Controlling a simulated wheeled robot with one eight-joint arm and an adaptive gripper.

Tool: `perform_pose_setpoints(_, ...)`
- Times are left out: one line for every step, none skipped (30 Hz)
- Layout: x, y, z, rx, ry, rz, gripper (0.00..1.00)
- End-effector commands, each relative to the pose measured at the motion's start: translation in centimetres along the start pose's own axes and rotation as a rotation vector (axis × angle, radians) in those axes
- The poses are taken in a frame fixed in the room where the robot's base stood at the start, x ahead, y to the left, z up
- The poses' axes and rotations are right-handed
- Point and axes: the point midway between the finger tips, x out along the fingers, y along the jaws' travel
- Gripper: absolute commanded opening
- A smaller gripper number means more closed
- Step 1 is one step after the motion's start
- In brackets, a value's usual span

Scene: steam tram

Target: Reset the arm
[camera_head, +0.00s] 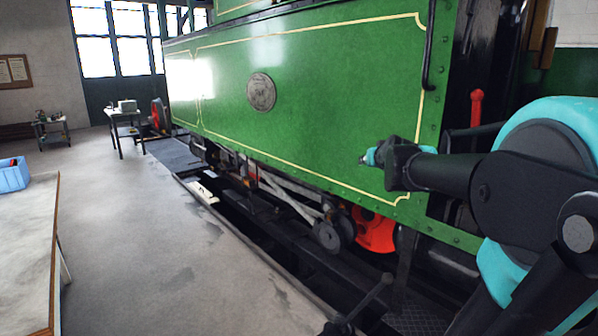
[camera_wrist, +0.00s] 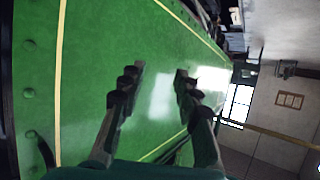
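My arm reaches in from the right side of the head view, and my gripper (camera_head: 368,157) is in front of the green side of the steam tram (camera_head: 320,90). In the wrist view the two dark fingers of my gripper (camera_wrist: 158,75) stand apart with nothing between them, so it is open and empty. Behind them is the tram's green panel (camera_wrist: 90,75) with its yellow line. I cannot tell how far the fingertips are from the panel.
A table (camera_head: 30,250) with a blue crate (camera_head: 13,175) stands at the left. Small tables (camera_head: 126,115) stand at the back near the windows. The grey floor (camera_head: 140,240) between is clear. The tram's wheels, rods and a dark pit edge lie low at the right.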

Motion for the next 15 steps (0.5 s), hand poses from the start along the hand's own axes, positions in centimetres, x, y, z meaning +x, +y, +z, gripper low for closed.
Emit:
perform_pose_setpoints(-0.3, -0.9, 3.4, -0.004, -0.057, -0.018, 0.33)
perform_pose_setpoints(-0.6, -1.3, 5.4, -0.006, -0.094, -0.026, 0.33)
perform_pose_setpoints(-1.0, -1.8, 8.1, -0.006, -0.142, -0.035, 0.33)
perform_pose_setpoints(-1.4, -2.1, 10.2, -0.008, -0.179, -0.04, 0.33)
perform_pose_setpoints(-1.8, -2.4, 12.2, -0.009, -0.217, -0.045, 0.33)
perform_pose_setpoints(-2.5, -2.8, 14.9, -0.011, -0.265, -0.05, 0.33)
perform_pose_setpoints(-3.0, -3.0, 16.9, -0.011, -0.303, -0.052, 0.33)
perform_pose_setpoints(-3.7, -3.2, 18.8, -0.012, -0.34, -0.052, 0.33)
perform_pose_setpoints(-4.6, -3.4, 21.5, -0.013, -0.39, -0.051, 0.33)
perform_pose_setpoints(-5.3, -3.5, 23.4, -0.014, -0.426, -0.05, 0.33)
perform_pose_setpoints(-6.1, -3.6, 25.3, -0.015, -0.463, -0.047, 0.33)
perform_pose_setpoints(-7.2, -3.6, 27.9, -0.016, -0.513, -0.043, 0.33)
perform_pose_setpoints(-8.1, -3.6, 29.6, -0.016, -0.548, -0.036, 0.33)
perform_pose_setpoints(-8.9, -3.6, 31.3, -0.017, -0.581, -0.031, 0.33)
perform_pose_setpoints(-10.0, -3.5, 33.4, -0.017, -0.623, -0.021, 0.33)
